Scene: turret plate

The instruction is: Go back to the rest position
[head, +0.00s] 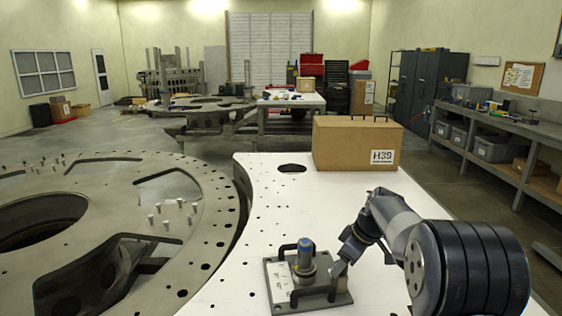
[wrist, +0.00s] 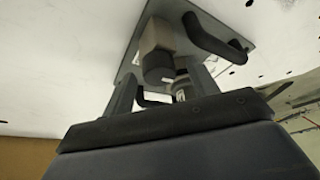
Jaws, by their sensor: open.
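A grey fixture plate (head: 340,298) lies on the white table, with two dark handles and an upright metal cylinder with a blue top (head: 305,252) between them. My gripper (head: 337,270) is low, just right of the cylinder and by the right handle. In the wrist view, my gripper (wrist: 165,88) has its two fingers apart, with a dark round part (wrist: 158,68) visible between or beyond them. The plate (wrist: 208,32) and a dark handle (wrist: 214,38) show past the fingers. I cannot tell whether the fingers touch anything.
A cardboard box (head: 345,145) marked H39 stands at the back of the white table (head: 262,195). A large round metal turret plate (head: 205,215) with holes and several upright pins is on the left. A workbench (head: 505,120) runs along the right wall. The table's middle is clear.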

